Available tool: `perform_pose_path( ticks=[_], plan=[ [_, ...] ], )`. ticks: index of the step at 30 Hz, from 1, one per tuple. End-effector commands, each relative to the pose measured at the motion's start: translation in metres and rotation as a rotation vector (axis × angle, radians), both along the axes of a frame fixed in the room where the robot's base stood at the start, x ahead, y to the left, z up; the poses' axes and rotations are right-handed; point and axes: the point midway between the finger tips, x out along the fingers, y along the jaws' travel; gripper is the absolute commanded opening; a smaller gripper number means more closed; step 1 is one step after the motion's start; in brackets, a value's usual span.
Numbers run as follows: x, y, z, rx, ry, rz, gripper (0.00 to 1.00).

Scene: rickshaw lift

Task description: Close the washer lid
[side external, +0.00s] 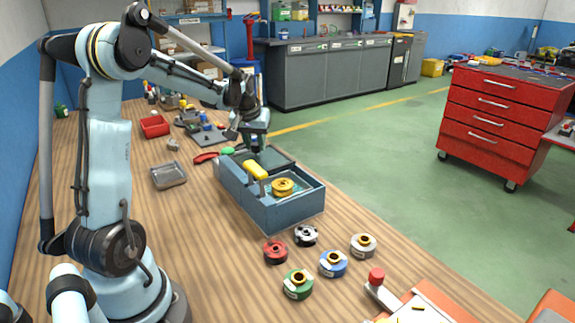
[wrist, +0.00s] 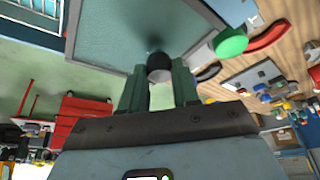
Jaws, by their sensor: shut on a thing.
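The washer (side external: 275,212) is a blue-grey box on the wooden bench, with its near part open. A gold round part (side external: 283,187) and a yellow piece (side external: 255,170) show in or at the opening. The lid (side external: 278,161), a dark grey-green panel with a pale frame, is at the washer's far end; its exact tilt is hard to tell. In the wrist view the lid (wrist: 130,35) fills the upper middle, with a dark round knob (wrist: 159,66) on it. My gripper (side external: 254,150) is shut on this knob, its two green fingers (wrist: 159,80) on either side.
Several coloured round parts (side external: 333,263) lie in front of the washer. A metal tray (side external: 168,175) and a red bin (side external: 154,126) stand to its left. Red pliers (side external: 206,158) and a green round thing (side external: 228,151) lie close beside it. A red tool cabinet (side external: 500,130) stands on the floor.

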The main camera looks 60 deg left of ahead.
Motion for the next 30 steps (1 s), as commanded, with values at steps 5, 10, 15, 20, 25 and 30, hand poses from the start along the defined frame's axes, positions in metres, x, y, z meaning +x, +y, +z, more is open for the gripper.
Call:
perform_pose_path(
  ticks=[5,10,15,20,25,30],
  plan=[
    [0.001,-0.010,0.000,0.000,0.000,-0.003,0.00],
    [0.001,-0.054,0.001,0.000,0.000,-0.009,0.00],
    [0.001,-0.100,0.000,0.000,0.000,-0.009,0.00],
    [0.001,-0.126,0.000,0.000,-0.002,-0.005,0.00],
    [0.001,-0.134,0.000,-0.001,-0.003,-0.001,0.00],
    [0.001,-0.135,0.000,-0.006,-0.002,-0.003,0.00]
  ],
)
